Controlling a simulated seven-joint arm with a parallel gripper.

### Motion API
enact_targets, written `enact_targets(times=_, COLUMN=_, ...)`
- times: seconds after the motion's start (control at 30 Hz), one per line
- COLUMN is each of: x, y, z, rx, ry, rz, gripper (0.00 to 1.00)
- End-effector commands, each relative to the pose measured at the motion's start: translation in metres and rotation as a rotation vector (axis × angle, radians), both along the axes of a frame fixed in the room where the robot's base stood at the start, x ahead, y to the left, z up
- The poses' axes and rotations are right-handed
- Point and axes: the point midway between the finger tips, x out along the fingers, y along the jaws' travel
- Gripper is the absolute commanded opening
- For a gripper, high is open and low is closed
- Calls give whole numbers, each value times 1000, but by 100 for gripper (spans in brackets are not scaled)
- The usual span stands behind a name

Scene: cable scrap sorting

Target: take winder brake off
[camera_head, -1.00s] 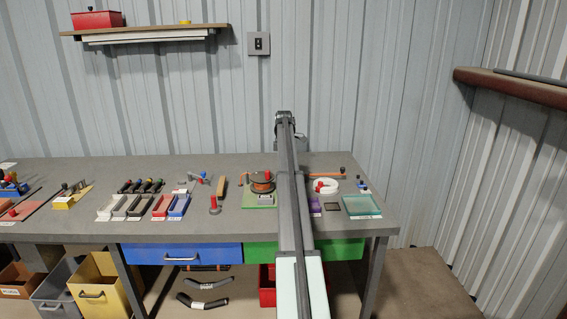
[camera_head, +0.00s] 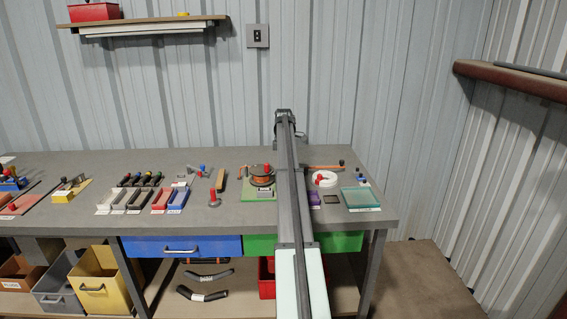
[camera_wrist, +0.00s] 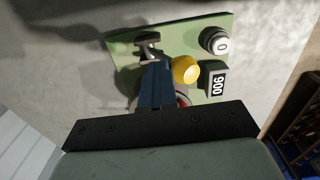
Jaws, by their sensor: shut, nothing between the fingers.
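The winder (camera_head: 259,193) sits on the bench in the head view, left of my arm. It has a green base and a copper-coloured reel with a red knob on top. A green plate (camera_wrist: 215,88), seemingly its base, shows in the wrist view with a yellow knob (camera_wrist: 185,69), a dark T-shaped handle (camera_wrist: 148,40), a white-and-black dial (camera_wrist: 216,41) and a counter (camera_wrist: 217,84). My gripper (camera_wrist: 157,67) is shut and empty over this plate, beside the yellow knob; contact cannot be told. It hides most of the round part beneath. Which part is the brake is unclear.
Right of my arm are an orange bar (camera_head: 322,168), a white round part (camera_head: 325,180) and a teal tray (camera_head: 361,198). Small coloured trays (camera_head: 162,197) and a red-knobbed post (camera_head: 213,199) stand to the left. The bench front (camera_head: 240,218) is largely clear.

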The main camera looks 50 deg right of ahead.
Motion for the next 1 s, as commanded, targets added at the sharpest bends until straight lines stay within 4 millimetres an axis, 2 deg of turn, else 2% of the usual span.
enact_targets(times=0.67, x=8, y=-8, z=1, rx=3, ry=3, rz=0, gripper=0)
enact_targets(times=1.0, x=8, y=-8, z=27, rx=2, ry=2, rz=0, gripper=0)
